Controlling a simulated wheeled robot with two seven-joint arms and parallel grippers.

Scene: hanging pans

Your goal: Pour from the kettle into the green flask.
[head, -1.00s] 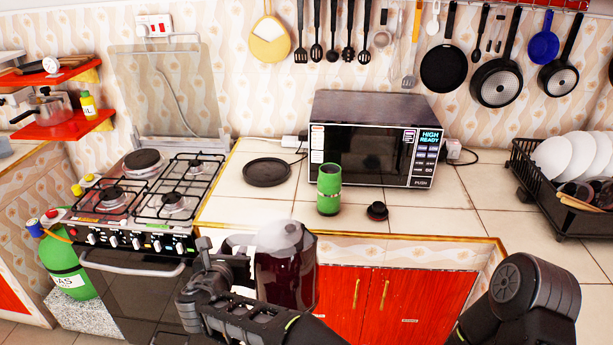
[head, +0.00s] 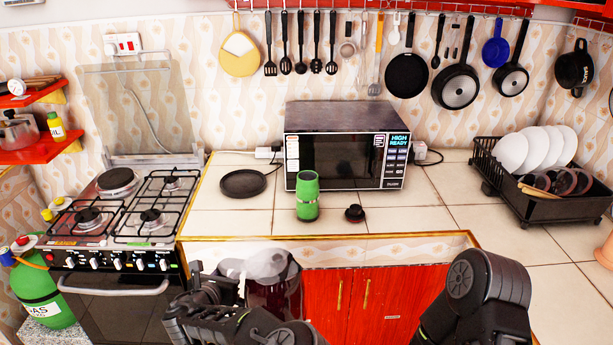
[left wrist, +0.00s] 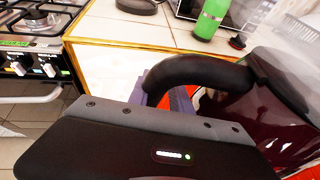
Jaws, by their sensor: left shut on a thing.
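The green flask (head: 307,196) stands upright on the counter in front of the microwave. It also shows at the top of the left wrist view (left wrist: 212,18). Its dark cap (head: 354,213) appears to lie on the counter to its right. The kettle (head: 272,275) has a translucent lid and a dark red body. My left gripper (head: 222,283) is shut on the kettle's black handle, which curves across the left wrist view (left wrist: 215,72). The kettle looks about upright, in front of the counter edge and below and nearer than the flask. My right arm shows at lower right, but its gripper is out of view.
The microwave (head: 347,147) stands behind the flask. A dark round plate (head: 243,183) lies to the left, beside the gas stove (head: 130,220). A black dish rack (head: 540,195) stands at right. The tiled counter around the flask is mostly clear.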

